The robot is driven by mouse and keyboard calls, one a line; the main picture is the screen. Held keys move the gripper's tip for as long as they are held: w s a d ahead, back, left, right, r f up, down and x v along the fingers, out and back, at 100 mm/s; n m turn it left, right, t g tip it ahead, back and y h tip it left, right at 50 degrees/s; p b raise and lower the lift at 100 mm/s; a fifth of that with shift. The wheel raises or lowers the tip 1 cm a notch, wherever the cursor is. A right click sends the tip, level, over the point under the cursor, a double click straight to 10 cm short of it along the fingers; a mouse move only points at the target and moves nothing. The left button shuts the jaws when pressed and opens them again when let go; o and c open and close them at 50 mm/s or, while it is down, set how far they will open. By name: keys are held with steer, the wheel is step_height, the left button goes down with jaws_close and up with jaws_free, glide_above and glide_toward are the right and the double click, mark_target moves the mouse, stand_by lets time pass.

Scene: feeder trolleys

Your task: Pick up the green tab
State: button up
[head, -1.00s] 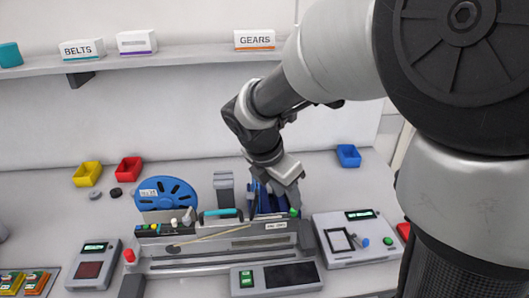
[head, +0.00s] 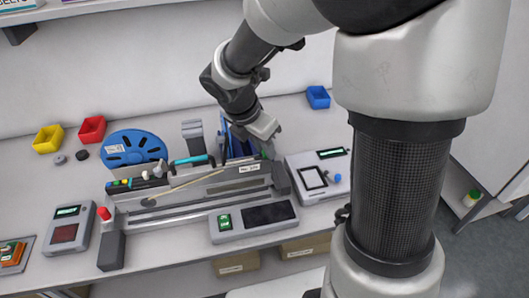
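A small green piece (head: 265,154), which looks like the green tab, shows just below my gripper at the right end of the long grey feeder (head: 215,188). Only a little of it is visible. My gripper (head: 268,140) points down and right over that end of the feeder, very close to the green piece. The fingers are small and partly hidden, so I cannot tell whether they are open or touch it. A blue part (head: 238,148) stands just behind my gripper.
A blue reel (head: 135,150) stands at the feeder's left. A white device with a blue knob (head: 320,178) sits right of the feeder. A control box with a green button (head: 255,217) lies in front. Yellow (head: 48,139), red (head: 92,130) and blue bins (head: 318,97) stand behind.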

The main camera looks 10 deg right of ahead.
jaws_close()
